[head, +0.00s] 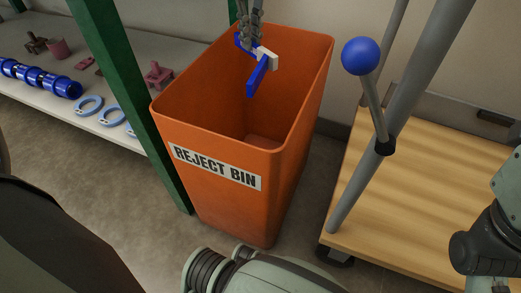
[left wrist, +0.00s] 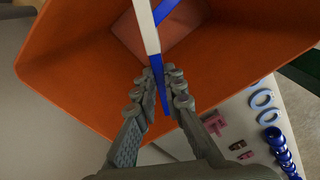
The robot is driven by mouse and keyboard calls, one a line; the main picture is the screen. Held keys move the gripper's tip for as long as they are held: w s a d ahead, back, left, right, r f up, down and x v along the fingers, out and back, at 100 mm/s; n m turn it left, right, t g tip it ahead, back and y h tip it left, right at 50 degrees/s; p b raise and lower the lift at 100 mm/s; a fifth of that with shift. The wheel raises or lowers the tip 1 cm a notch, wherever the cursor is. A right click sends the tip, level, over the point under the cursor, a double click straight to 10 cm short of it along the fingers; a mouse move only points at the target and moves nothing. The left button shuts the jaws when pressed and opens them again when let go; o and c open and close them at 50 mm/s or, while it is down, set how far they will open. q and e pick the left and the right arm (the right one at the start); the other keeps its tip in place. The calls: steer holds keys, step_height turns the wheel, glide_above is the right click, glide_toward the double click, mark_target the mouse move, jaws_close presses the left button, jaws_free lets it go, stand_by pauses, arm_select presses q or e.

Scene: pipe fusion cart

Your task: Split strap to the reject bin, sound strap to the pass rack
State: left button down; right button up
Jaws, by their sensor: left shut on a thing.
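My left gripper (head: 248,24) is shut on a strap (head: 257,75), blue with a white part, at the far side of the orange reject bin (head: 215,215). The strap hangs at the bin's opening. In the left wrist view the strap (left wrist: 148,28) runs between the fingertips of the left gripper (left wrist: 163,82), with the bin (left wrist: 82,62) beyond it. I cannot tell whether this strap is split or sound. No second strap or pass rack can be made out. My right gripper is out of view.
A grey shelf (head: 30,98) on the left holds light-blue rings (head: 88,106), a blue ribbed part (head: 40,78) and pink fittings (head: 158,75). A green post (head: 128,98) stands beside the bin. A wooden-topped cart (head: 420,185) with a blue-knobbed lever (head: 362,56) is on the right.

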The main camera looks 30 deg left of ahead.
arm_select(q)
steer(key=shift+f+b, duration=0.5)
steer(key=shift+f, duration=0.8)
steer(key=c, duration=1.5)
jaws_free()
steer(key=shift+c, duration=0.2)
step_height(320, 180, up, 12)
